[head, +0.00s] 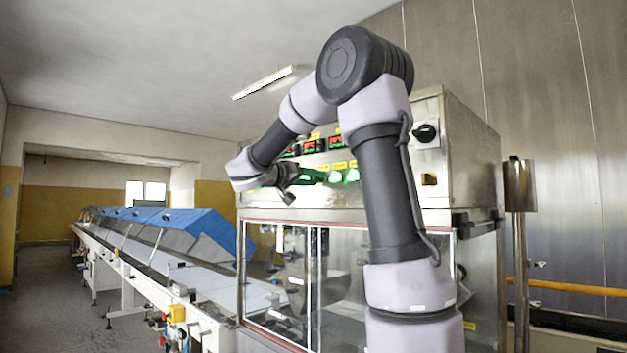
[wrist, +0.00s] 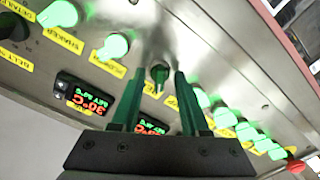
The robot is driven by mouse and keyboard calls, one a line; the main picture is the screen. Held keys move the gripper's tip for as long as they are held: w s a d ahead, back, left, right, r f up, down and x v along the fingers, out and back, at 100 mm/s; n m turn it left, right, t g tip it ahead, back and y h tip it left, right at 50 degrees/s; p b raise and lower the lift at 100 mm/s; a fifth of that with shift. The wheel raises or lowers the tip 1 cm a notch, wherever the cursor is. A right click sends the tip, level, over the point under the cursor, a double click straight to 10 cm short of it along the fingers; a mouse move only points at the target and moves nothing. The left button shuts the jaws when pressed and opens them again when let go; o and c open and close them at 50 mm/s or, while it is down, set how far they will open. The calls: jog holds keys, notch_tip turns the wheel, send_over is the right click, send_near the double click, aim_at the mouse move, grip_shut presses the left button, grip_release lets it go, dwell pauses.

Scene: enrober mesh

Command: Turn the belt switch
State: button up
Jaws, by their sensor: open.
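In the wrist view a dark, unlit switch knob (wrist: 160,74) on the steel control panel shows between the fingertips of my gripper (wrist: 159,71). My gripper is open, with one dark green finger on each side of this knob. I cannot tell whether the fingers touch it. The yellow label below it is partly hidden by my gripper and unreadable, so I cannot confirm that this is the belt switch. A label starting with "BELT S" (wrist: 12,54) is cut off at the left edge. In the head view my gripper (head: 287,196) is at the panel's left part.
Lit green knobs stand close on both sides, such as one to the left (wrist: 113,46) and one to the right (wrist: 225,117). A temperature display (wrist: 85,93) and a red button (wrist: 296,166) are on the panel. A conveyor (head: 150,262) runs left of the machine.

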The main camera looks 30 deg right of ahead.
grip_shut()
